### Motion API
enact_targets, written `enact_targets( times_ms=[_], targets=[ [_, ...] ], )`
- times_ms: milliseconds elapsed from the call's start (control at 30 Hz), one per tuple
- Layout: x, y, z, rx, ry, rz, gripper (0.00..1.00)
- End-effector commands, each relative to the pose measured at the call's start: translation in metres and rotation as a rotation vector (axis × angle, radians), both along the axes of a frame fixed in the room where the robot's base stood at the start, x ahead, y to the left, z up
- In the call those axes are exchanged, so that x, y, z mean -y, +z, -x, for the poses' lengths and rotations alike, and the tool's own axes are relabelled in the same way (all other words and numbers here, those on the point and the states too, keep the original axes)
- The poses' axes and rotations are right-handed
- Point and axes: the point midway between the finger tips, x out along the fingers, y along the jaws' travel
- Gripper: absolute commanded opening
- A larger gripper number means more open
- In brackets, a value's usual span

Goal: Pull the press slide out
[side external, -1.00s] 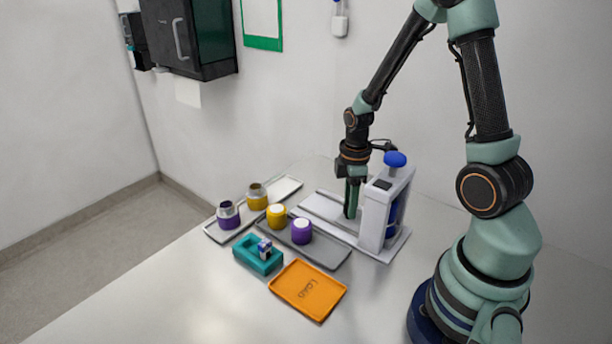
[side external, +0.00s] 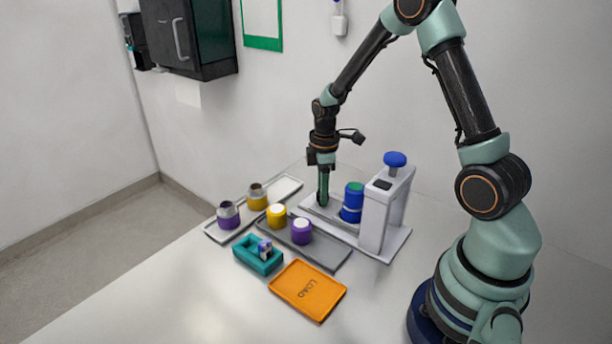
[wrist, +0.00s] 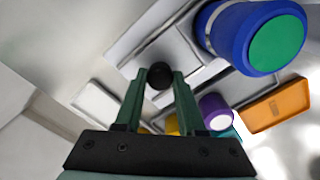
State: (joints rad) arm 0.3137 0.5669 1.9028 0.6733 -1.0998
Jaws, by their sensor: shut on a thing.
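The white press (side external: 378,215) stands at the back right of the table with a blue knob (side external: 395,159) on top. Its slide (side external: 338,222) reaches out to the left of the press body. A blue jar with a green top (side external: 352,203) stands upright on the slide, outside the press frame; it is large at the upper right of the wrist view (wrist: 222,35). My gripper (side external: 322,200) points down at the slide's left end. In the wrist view its fingers are shut on a round black knob (wrist: 160,75). The knob is hidden by the fingers in the side view.
A grey tray (side external: 325,256) in front of the press holds yellow (side external: 276,216) and purple (side external: 301,231) jars. A light tray (side external: 287,188) behind it holds two metal-necked jars. A teal holder (side external: 256,257) and an orange LOAD tray (side external: 308,290) are nearer. The front table is clear.

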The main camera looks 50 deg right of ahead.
Motion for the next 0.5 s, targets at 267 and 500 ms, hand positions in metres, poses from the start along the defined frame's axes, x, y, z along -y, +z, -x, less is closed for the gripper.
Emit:
enact_targets(
  times_ms=[267,500],
  targets=[
    [0.000,0.000,-0.033,0.004,0.001,0.001,0.00],
    [0.000,0.000,-0.037,0.009,0.001,0.002,0.00]
  ],
)
